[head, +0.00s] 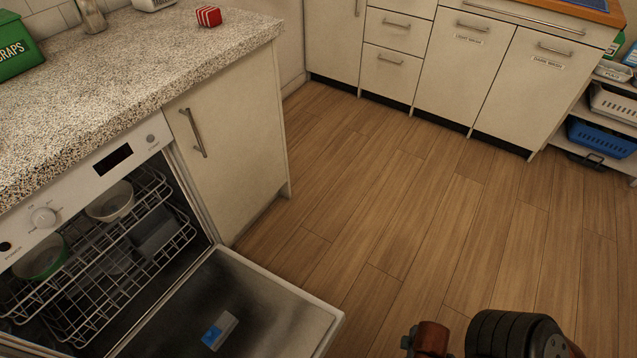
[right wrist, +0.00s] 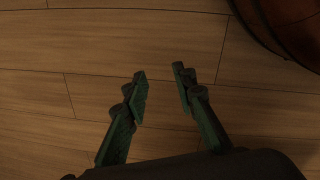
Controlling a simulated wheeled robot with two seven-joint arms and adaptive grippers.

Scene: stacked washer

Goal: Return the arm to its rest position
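My right gripper (right wrist: 160,90) shows in the right wrist view with its two dark green fingers apart and nothing between them. It hangs over bare wooden floor. In the head view, part of my right arm shows at the bottom edge, right of centre, and its fingers are out of the picture. My left arm and left gripper are in neither view.
At left, a dishwasher stands with its door (head: 245,310) folded down and a rack (head: 110,260) holding bowls. The speckled counter (head: 130,60) is above it. White cabinets (head: 460,60) line the back. A shelf with a blue basket (head: 600,138) is at right. The wooden floor (head: 400,210) between is clear.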

